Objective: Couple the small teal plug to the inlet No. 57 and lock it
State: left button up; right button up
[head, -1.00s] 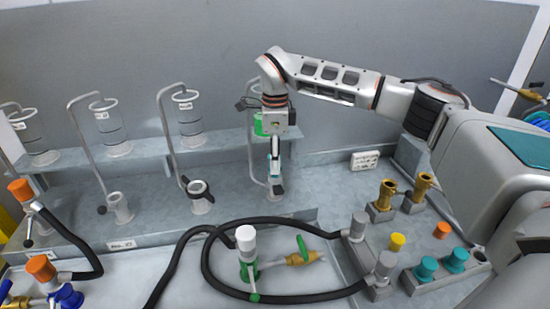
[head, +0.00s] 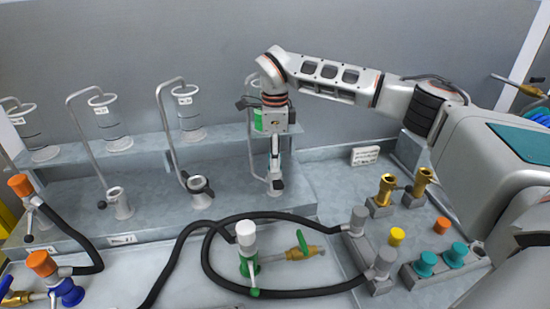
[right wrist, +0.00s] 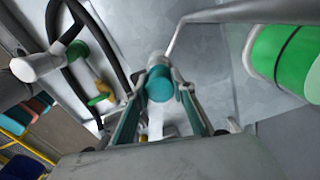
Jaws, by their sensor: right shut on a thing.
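The small teal plug (right wrist: 160,88) shows end-on between the fingers of my right gripper (right wrist: 158,103) in the right wrist view. In the head view the right gripper (head: 275,178) points straight down at the rightmost inlet (head: 275,188) on the grey step. The gripper hides the plug there and most of the inlet. The right gripper is shut on the plug. The plug appears lined up over the inlet's mouth, but I cannot tell how deep it sits or whether it is locked. No number is readable on this inlet. My left gripper is not in view.
A bent pipe and a green-filled sight glass (right wrist: 285,55) stand close by the gripper. Other inlets (head: 198,190) stand to the left. Two larger teal plugs (head: 426,264) sit in a rack at right.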

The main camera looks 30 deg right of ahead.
jog(key=shift+s+f, duration=0.1)
jog(key=shift+f, duration=0.3)
dwell(0.5)
jog(key=o, duration=1.1)
jog(key=shift+o, duration=0.4)
jog(key=shift+r, duration=0.15)
jog(key=shift+r, duration=3.85)
